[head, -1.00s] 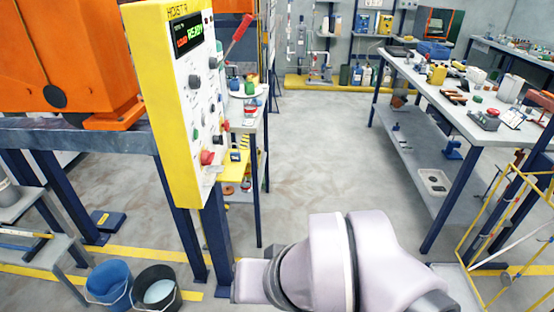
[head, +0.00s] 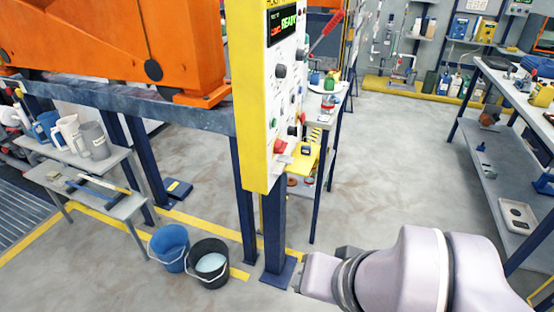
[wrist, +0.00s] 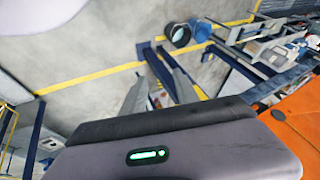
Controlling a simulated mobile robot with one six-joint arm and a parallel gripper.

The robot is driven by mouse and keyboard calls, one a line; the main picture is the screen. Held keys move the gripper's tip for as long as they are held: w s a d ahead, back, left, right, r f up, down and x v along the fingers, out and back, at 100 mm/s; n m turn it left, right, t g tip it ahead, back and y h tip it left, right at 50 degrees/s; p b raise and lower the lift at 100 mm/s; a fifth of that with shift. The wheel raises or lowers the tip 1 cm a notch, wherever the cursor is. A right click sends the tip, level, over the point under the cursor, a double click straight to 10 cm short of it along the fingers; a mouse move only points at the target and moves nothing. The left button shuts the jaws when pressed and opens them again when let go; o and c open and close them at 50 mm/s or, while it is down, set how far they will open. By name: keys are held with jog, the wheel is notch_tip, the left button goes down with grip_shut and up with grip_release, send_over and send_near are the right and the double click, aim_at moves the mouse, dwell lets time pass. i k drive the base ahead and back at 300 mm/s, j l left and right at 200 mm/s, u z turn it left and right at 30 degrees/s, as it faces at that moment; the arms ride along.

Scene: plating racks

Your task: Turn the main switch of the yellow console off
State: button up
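The yellow console (head: 255,100) stands upright on a blue post, its white control face turned to the right and seen at a steep angle. Its display (head: 283,25) shows a green READY and smaller red text. A red-handled lever (head: 326,32) sticks out up and to the right from the face. Dark knobs and a red knob (head: 281,146) sit lower; no readable label shows which is the main switch. My arm is at the lower right, apart from the console. In the wrist view my gripper (wrist: 154,78) has its two grey fingers apart, with floor beyond and nothing held.
A blue bucket (head: 168,247) and a black bucket (head: 209,262) stand on the floor left of the console post. An orange machine (head: 120,45) is behind left. A small bench (head: 90,190) stands at left. A workbench (head: 515,100) is at right; the floor between is clear.

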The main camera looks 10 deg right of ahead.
aim_at(279, 147)
jog(key=i+l+z, duration=0.25)
jog(key=i+l, duration=0.7)
jog(key=i, duration=0.15)
